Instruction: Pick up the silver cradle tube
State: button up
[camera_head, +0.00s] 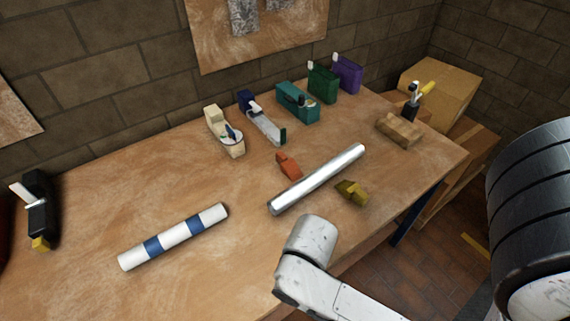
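The silver cradle tube (317,179) is a long, shiny metal cylinder on the wooden table (90,283). It lies diagonally, its near end at lower left and its far end at upper right. An orange block (288,165) is close to its left side and an olive-yellow block (351,191) is close to its right side. My white arm reaches in from the lower right, its rounded link just below the tube's near end in the picture. My gripper's fingers are not visible.
A white tube with blue bands (174,236) lies at front left. A wooden block (400,129) sits near the right edge. Bare tabletop separates the tubes.

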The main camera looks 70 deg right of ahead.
aim_at(297, 191)
jog(key=z, duration=2.05)
jog(key=u, duration=0.85)
jog(key=k+l+z, duration=0.4)
jog(key=i+j, duration=0.05)
jog(key=i, duration=0.05)
